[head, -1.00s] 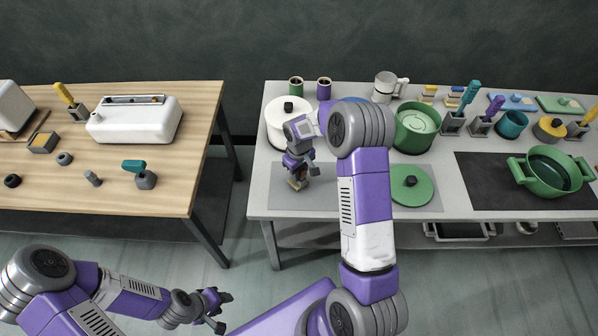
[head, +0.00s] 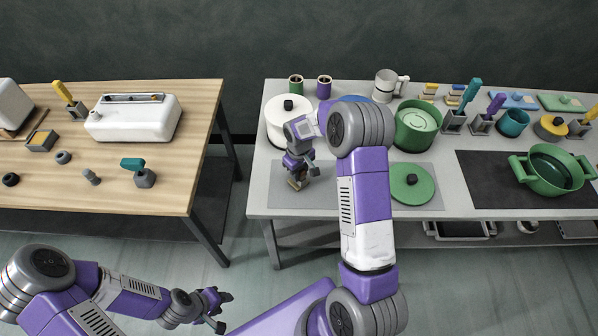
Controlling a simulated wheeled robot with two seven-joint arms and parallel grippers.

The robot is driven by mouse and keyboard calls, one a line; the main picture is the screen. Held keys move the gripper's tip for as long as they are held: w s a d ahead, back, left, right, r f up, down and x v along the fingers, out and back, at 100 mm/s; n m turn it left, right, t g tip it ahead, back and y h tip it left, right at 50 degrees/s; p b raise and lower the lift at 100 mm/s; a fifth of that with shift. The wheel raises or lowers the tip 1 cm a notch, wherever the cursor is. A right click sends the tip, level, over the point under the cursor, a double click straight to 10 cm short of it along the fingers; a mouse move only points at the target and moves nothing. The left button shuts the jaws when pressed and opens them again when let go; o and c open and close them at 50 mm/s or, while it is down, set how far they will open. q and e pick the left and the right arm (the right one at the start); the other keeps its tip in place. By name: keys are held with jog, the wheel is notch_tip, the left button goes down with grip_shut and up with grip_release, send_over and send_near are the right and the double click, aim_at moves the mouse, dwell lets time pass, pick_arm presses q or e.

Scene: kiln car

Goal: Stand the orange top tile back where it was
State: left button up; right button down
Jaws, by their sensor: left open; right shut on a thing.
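My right gripper (head: 298,178) is low over the grey mat (head: 330,195) at the left of the grey table. It is shut on a small tan-brown piece (head: 297,185), mostly hidden by the fingers. I cannot tell if this piece is the orange top tile or whether it touches the mat. No clearly orange tile shows elsewhere. My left gripper (head: 218,307) is open and empty, over the floor in front of the tables.
A white pot (head: 285,130) stands just behind my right gripper. A green lid (head: 412,190) lies to the right on the mat. A wooden table (head: 170,200) is at left.

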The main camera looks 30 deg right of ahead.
jog(key=c, duration=0.8)
grip_release()
jog(key=shift+f, duration=0.1)
jog(key=shift+r+p, duration=2.6)
jog(key=shift+r, duration=1.45)
notch_tip(320, 180, up, 8)
jog(key=shift+f, duration=0.2)
